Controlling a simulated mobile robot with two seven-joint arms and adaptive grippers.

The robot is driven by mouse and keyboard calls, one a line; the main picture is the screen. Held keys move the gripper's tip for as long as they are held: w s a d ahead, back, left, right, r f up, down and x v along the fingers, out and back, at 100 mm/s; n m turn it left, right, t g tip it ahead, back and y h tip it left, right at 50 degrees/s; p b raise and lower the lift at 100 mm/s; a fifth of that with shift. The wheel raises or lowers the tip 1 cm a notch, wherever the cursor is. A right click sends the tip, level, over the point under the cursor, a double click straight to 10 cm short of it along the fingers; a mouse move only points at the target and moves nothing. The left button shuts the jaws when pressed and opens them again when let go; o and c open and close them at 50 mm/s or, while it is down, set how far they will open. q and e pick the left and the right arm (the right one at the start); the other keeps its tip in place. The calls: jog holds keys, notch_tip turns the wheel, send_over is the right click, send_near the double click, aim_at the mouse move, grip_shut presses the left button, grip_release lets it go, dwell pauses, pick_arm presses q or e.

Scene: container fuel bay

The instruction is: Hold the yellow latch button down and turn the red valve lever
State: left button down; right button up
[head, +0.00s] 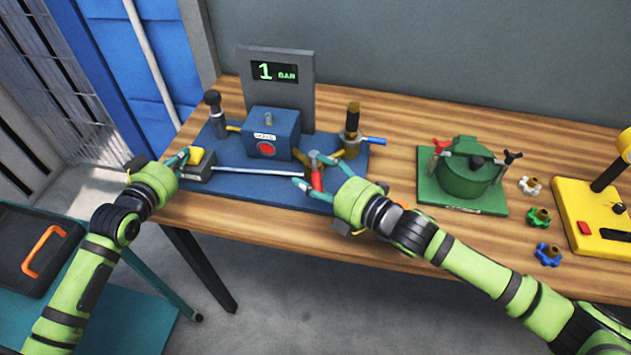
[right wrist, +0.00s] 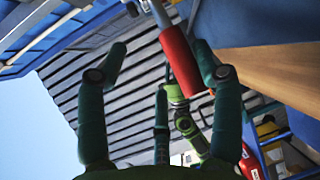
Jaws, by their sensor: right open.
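The yellow latch button (head: 196,155) sits on a dark box at the left end of the blue base plate. My left gripper (head: 181,158) is at the button's left side, its fingers close to it; contact and opening are unclear. The red valve lever (head: 316,178) has its red grip at the front of the plate, right of centre. My right gripper (head: 312,172) is open with its fingers on either side of the red grip. In the right wrist view the red grip (right wrist: 180,60) lies between the open fingers (right wrist: 160,50), closer to the right finger.
A blue block with a red round mark (head: 265,149) stands behind a grey rod. A display (head: 275,72) reads 1 BAR. A brass fitting with blue handle (head: 352,135) stands right of it. A green pot (head: 466,172), loose knobs (head: 540,217) and a yellow device (head: 590,215) stand further right.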

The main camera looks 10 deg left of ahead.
jog(key=o, duration=0.4)
jog(key=shift+y, duration=0.3)
jog(key=r, duration=0.8)
jog(key=shift+w+a+r, duration=0.25)
jog(key=shift+w+a, duration=0.1)
jog(key=shift+w, duration=0.05)
jog(key=shift+s+d+r, duration=0.15)
jog(key=shift+s+r, duration=0.05)
jog(key=shift+r, duration=0.05)
jog(key=c, duration=0.4)
jog(key=shift+s, duration=0.6)
jog(key=shift+w+d+f, duration=0.1)
jog(key=shift+w+f, duration=0.05)
jog(key=shift+w, duration=0.15)
jog(key=c, duration=0.7)
jog(key=w+m+h, duration=0.2)
jog(key=w, duration=0.1)
jog(key=w+d+m, duration=0.1)
jog(key=w+m, duration=0.1)
jog(key=shift+d+f+t+h, duration=0.1)
jog(key=shift+f+t+h, duration=0.25)
jog(key=shift+t+h, duration=0.05)
grip_shut()
jog(key=m+g+h, duration=0.2)
jog(key=m+g, duration=0.6)
jog(key=g, duration=0.3)
send_over(319, 184)
jog(key=shift+r, duration=0.2)
